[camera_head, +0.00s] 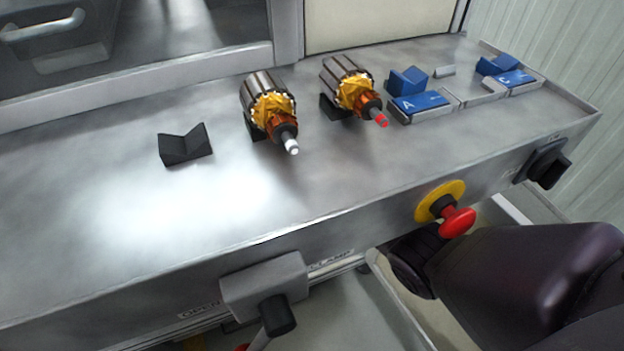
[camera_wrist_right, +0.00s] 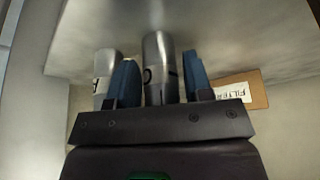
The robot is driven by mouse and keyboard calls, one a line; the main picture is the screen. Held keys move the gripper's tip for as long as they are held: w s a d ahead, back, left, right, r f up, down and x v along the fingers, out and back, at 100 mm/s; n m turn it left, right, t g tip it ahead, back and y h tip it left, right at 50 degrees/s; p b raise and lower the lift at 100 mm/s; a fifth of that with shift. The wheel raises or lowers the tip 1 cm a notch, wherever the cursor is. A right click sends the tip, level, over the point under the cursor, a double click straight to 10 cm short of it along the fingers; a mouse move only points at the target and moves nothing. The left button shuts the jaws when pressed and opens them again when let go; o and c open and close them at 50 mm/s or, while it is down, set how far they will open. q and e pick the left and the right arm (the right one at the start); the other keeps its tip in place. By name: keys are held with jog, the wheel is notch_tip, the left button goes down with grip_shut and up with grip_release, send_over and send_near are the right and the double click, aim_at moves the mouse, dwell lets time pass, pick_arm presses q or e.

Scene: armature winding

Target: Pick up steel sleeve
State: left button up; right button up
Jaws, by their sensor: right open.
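Two shiny steel cylinders that look like sleeves show in the right wrist view. One steel cylinder (camera_wrist_right: 160,55) stands between the two blue fingers of my right gripper (camera_wrist_right: 161,62), which is open. It carries a dark mark, only partly visible. The other steel cylinder (camera_wrist_right: 104,68) stands left of the left finger, with part of a pale label showing. I cannot tell whether a finger touches either one. Their lower ends are hidden behind the gripper body. In the head view my right arm is at the lower right, its gripper out of sight. My left gripper is not in view.
On the metal bench (camera_head: 110,225) stand a black V-block (camera_head: 185,146), two armatures (camera_head: 268,102) (camera_head: 350,88) and blue blocks with trays (camera_head: 420,106). A red stop button (camera_head: 457,221) projects from the bench front. A FILTER label (camera_wrist_right: 238,92) is right of my right gripper.

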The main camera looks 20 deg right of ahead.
jog(key=shift+w, duration=0.1)
jog(key=c, duration=0.7)
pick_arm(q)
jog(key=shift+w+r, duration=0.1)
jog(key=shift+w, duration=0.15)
